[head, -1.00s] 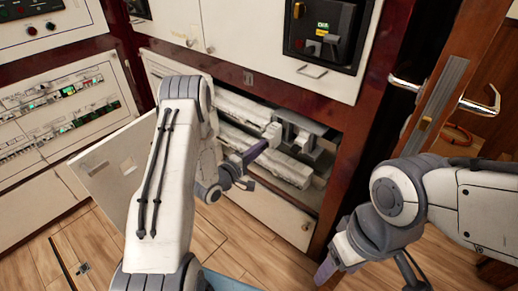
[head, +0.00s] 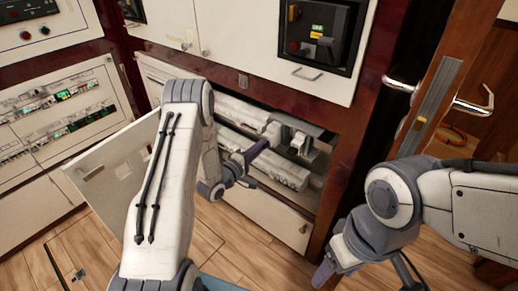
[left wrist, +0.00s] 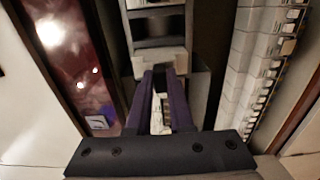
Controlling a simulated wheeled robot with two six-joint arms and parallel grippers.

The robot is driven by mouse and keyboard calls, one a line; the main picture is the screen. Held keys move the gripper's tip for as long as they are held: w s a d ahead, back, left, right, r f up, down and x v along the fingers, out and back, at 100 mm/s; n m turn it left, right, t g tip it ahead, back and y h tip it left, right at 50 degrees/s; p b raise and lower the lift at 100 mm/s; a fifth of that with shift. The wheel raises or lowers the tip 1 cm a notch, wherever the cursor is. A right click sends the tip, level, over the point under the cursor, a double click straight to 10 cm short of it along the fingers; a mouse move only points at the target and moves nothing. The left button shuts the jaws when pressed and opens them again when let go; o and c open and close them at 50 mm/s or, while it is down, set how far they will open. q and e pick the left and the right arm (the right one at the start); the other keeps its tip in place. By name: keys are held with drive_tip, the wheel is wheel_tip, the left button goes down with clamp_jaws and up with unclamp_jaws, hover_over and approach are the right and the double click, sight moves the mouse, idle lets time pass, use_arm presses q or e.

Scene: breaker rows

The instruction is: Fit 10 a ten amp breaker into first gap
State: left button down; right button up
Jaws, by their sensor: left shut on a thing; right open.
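My left gripper (head: 262,147) reaches into the open lower cabinet and is shut on a small white block, probably a breaker (head: 272,133). In the left wrist view the dark fingers (left wrist: 163,80) close at a pale block (left wrist: 150,63) by a grey holder (left wrist: 158,27). Whether the block still touches the holder cannot be told. Its rating cannot be read. Rows of white breakers (head: 248,110) line the cabinet; one row also shows in the left wrist view (left wrist: 262,75). No gap can be made out clearly. My right gripper (head: 322,274) is open, low outside the cabinet.
The cabinet door (head: 112,165) hangs open at the left. A second white block (head: 300,142) shows by the cabinet's right side. A wooden door with metal handles (head: 400,83) stands at the right. Wooden floor (head: 225,235) lies below.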

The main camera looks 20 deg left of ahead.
use_arm(q)
drive_tip(key=shift+x, duration=1.4)
drive_tip(key=c, duration=0.7)
unclamp_jaws()
drive_tip(key=shift+s, duration=0.1)
drive_tip(key=shift+s+a, duration=0.25)
drive_tip(key=shift+s, duration=0.1)
drive_tip(key=v, duration=0.9)
drive_tip(key=shift+s+r, duration=0.1)
drive_tip(key=shift+s, duration=0.15)
